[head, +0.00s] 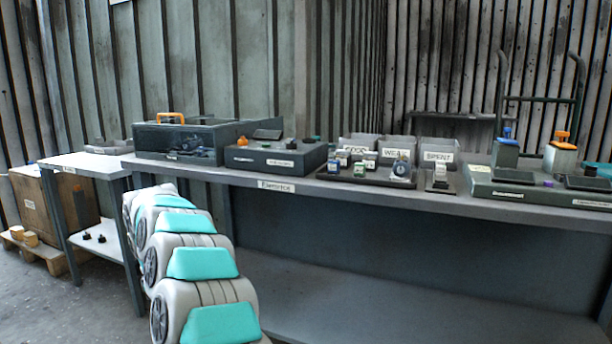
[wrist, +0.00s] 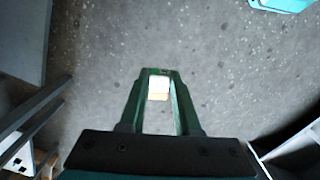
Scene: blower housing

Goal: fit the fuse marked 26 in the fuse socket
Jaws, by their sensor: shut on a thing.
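In the wrist view my gripper (wrist: 159,78) points down over the bare floor. Its two dark green fingers are closed on a small white-topped piece with a tan lower edge, the held piece (wrist: 158,88). No marking can be read on it, so I cannot tell whether it is the fuse marked 26. In the head view my arm's links rise in front of the bench and my gripper is hidden. Several small fuse-like blocks (head: 360,170) stand on a dark tray on the bench. I cannot make out the fuse socket.
The long bench (head: 290,185) carries a dark housing with an orange handle (head: 190,143), a dark control box (head: 275,160), a round gauge (head: 401,170), labelled grey bins (head: 437,152) and a green panel (head: 535,190). A side table (head: 75,163) and carton (head: 45,200) stand left.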

